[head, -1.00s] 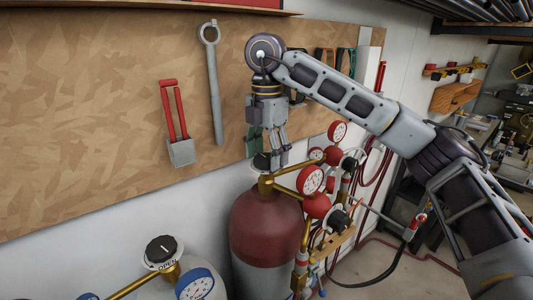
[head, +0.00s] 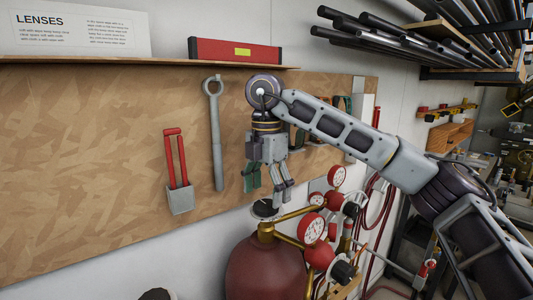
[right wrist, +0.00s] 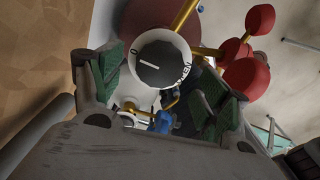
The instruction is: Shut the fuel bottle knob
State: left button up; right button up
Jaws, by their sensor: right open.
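The red bottle (head: 265,270) stands below my right arm in the head view. On its top is a round knob (head: 266,210) with a black grip and a white face. In the right wrist view the knob (right wrist: 160,65) shows from above, with lettering on its rim. My right gripper (head: 267,190) points down just above the knob. It is open, and its green-padded fingers (right wrist: 160,88) show to the left and right of the knob. I cannot tell whether either finger touches it. My left gripper is not in view.
Red gauges (head: 313,229) and brass pipes stand close to the right of the knob. A wooden tool board (head: 100,140) with a wrench (head: 215,130) hangs behind. A shelf with a red box (head: 235,51) runs above.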

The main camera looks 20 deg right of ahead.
aim_at(267, 204)
notch_tip(267, 204, up, 9)
dwell(1.0)
jog(key=shift+r, duration=0.1)
dwell(0.5)
